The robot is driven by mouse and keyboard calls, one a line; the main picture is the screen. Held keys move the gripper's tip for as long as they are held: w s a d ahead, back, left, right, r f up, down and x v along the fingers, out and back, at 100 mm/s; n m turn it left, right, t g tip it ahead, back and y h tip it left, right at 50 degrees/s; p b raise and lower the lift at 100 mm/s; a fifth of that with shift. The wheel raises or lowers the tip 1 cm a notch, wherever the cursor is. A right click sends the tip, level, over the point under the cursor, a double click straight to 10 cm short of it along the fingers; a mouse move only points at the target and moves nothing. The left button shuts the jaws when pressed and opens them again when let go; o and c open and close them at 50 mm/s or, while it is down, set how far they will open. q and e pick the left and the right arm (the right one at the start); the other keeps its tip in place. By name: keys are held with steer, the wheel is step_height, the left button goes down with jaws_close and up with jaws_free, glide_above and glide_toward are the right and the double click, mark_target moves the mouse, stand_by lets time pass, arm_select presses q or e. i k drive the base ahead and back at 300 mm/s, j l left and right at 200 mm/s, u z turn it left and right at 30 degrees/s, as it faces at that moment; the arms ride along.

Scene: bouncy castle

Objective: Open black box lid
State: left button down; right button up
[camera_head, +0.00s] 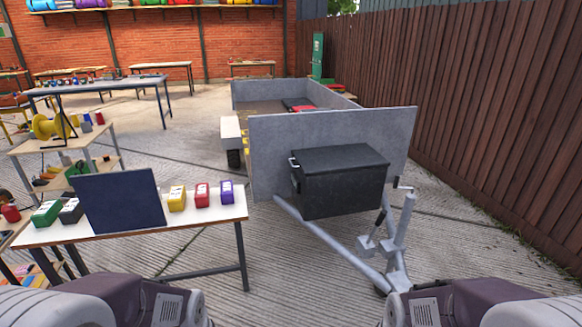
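The black box (343,190) sits at the front of a grey trailer (265,140), above its drawbar. Its lid (338,157) looks closed and lies flat on top. A small metal latch or handle (293,163) shows at the box's left upper edge. Parts of my two arms show at the bottom left and bottom right corners, well in front of the box and apart from it. Neither gripper's fingers are in view.
A white-topped table (205,214) with small coloured boxes and a dark blue panel (118,200) stands at left. The trailer's jockey wheel post (404,225) rises at the right of the box. A brown fence (480,110) runs along the right. Concrete floor between table and drawbar is clear.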

mark_target(316, 161)
steer(key=i+u, duration=0.1)
steer(key=i, duration=0.6)
steer(key=i+u, duration=0.1)
steer(key=i, duration=0.55)
steer(key=i+l+u, duration=0.15)
steer(key=i, duration=0.55)
steer(key=i+l+u, duration=0.1)
steer(key=i, duration=0.6)
